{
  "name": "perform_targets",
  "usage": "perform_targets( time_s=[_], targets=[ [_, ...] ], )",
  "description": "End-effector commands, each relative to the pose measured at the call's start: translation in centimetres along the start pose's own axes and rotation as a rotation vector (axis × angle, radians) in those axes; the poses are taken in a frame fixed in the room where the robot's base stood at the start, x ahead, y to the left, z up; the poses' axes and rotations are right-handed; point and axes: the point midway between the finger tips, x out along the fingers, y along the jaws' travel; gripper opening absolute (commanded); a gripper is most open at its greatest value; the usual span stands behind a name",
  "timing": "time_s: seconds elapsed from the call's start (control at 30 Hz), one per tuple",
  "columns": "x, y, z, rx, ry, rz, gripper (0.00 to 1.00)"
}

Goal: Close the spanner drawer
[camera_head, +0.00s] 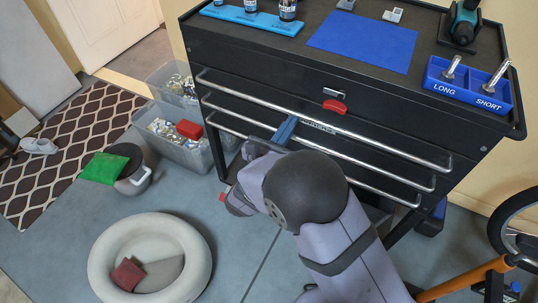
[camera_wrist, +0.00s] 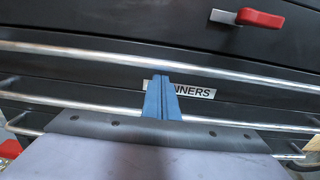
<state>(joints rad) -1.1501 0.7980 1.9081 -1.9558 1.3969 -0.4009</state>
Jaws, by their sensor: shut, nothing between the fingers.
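The spanner drawer (camera_wrist: 232,90) is a black drawer front in the tool chest. Its white label, partly covered by my fingers, reads "NNERS" in the wrist view. In the head view the label (camera_head: 318,126) is just below the top silver bar handle. The drawer fronts look nearly flush with each other; I cannot tell how far this one stands out. In the head view my gripper (camera_head: 287,124) is close to the drawer front. I cannot tell whether it touches.
Long silver bar handles (camera_head: 400,155) cross the chest front. A red latch (camera_head: 334,106) sits above them. On top are a blue mat (camera_head: 362,40) and a blue socket holder (camera_head: 468,82). Clear bins (camera_head: 178,147) stand left. A round pet bed (camera_head: 105,255) lies on the floor.

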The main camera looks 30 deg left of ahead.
Motion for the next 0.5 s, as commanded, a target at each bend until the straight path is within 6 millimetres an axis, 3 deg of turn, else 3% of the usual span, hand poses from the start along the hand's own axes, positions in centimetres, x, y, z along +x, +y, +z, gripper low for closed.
perform_targets(
  time_s=[0.5],
  targets=[
    [-9.2,0.2,0.0,-0.001,0.0,0.006,0.0]
  ],
)
